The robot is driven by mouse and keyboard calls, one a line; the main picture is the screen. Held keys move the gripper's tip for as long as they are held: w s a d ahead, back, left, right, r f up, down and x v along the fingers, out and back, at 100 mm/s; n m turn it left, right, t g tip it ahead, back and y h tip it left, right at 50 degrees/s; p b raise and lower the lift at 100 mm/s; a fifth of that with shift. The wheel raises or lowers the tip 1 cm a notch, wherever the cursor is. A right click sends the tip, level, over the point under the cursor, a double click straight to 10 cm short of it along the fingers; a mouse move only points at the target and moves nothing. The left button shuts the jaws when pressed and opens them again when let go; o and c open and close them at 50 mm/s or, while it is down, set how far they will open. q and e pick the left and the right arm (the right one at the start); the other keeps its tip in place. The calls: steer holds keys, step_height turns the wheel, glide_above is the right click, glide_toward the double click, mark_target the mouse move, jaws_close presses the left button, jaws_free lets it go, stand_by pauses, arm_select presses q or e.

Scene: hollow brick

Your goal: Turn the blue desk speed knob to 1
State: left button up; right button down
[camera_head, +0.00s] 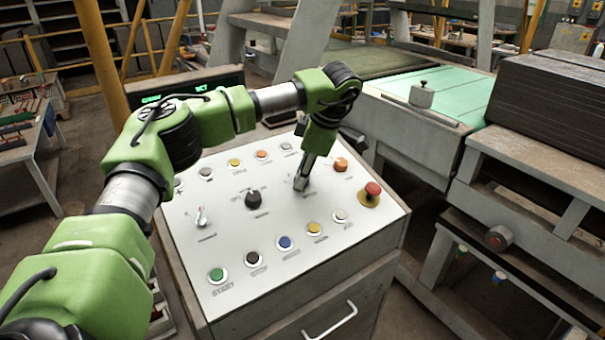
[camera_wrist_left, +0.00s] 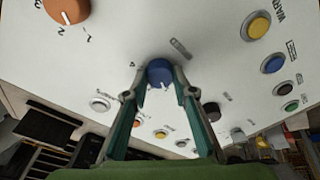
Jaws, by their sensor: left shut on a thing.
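The blue knob (camera_wrist_left: 159,71) shows in the left wrist view on the white panel, between the two fingers of my left gripper (camera_wrist_left: 157,90). The fingers are closed on its sides. White marks show at its lower edge, but I cannot tell which number it points to. A small printed mark stands left of it. In the head view my left gripper (camera_head: 302,183) reaches down to the panel (camera_head: 235,290) and hides the knob. My right gripper is not in view.
An orange knob (camera_head: 341,164) and a red mushroom button (camera_head: 372,190) are close on the right. A black knob (camera_head: 254,199) and a white-grey switch (camera_head: 202,216) are to the left. Several coloured buttons line the panel's front and back. A green-topped machine (camera_head: 450,92) stands beyond.

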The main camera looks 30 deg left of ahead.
arm_select(q)
steer(key=o, duration=1.1)
steer(key=v, duration=1.2)
